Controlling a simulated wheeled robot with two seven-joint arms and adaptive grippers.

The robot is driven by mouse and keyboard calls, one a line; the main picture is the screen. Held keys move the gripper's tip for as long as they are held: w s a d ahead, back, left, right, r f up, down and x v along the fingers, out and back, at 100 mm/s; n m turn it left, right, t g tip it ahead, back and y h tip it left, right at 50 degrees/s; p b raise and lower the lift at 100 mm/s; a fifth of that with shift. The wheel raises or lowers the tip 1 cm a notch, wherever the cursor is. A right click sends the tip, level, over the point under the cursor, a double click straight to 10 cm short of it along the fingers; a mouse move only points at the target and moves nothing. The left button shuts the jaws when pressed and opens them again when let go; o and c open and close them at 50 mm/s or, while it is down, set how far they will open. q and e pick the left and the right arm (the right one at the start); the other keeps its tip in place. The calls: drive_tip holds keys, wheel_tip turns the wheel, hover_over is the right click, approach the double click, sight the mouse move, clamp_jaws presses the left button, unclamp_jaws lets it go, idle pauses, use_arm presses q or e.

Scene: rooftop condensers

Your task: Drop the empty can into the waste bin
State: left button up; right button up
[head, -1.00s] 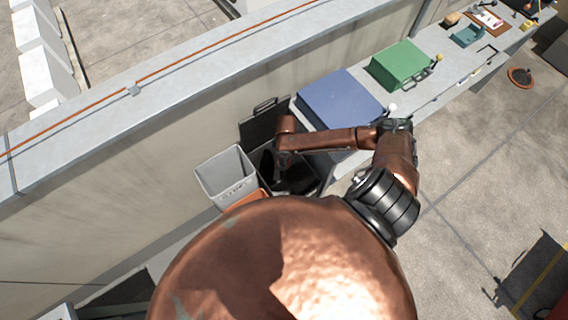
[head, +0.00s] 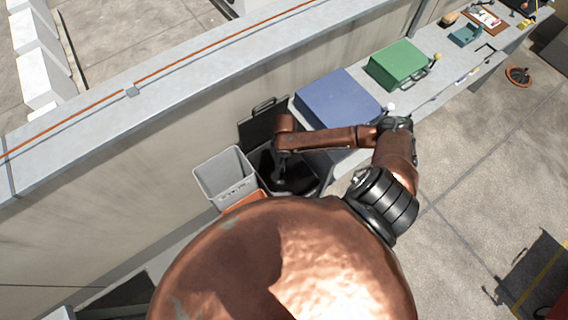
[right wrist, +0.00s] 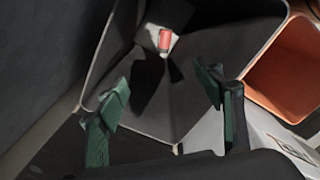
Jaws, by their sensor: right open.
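The waste bin (right wrist: 107,52), dark inside with a pale rim, is below my right gripper (right wrist: 163,88) in the right wrist view. A small red can (right wrist: 165,39) shows inside the bin, beyond the fingertips and apart from them, against a sunlit patch. Whether it is resting or falling I cannot tell. My right gripper's green-padded fingers are spread with nothing between them. In the head view my right arm reaches down over the dark bin, and the fingers are hard to make out there. My left gripper is in neither view.
A grey bin (head: 226,178) and an orange bin (right wrist: 289,78) stand beside the dark one. A black lid or panel (head: 258,128) rises against the wall. A bench carries a blue box (head: 338,98) and a green box (head: 399,64). The floor to the right is mostly clear.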

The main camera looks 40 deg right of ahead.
wheel_tip(320, 180, up, 11)
idle(0.3)
idle(0.5)
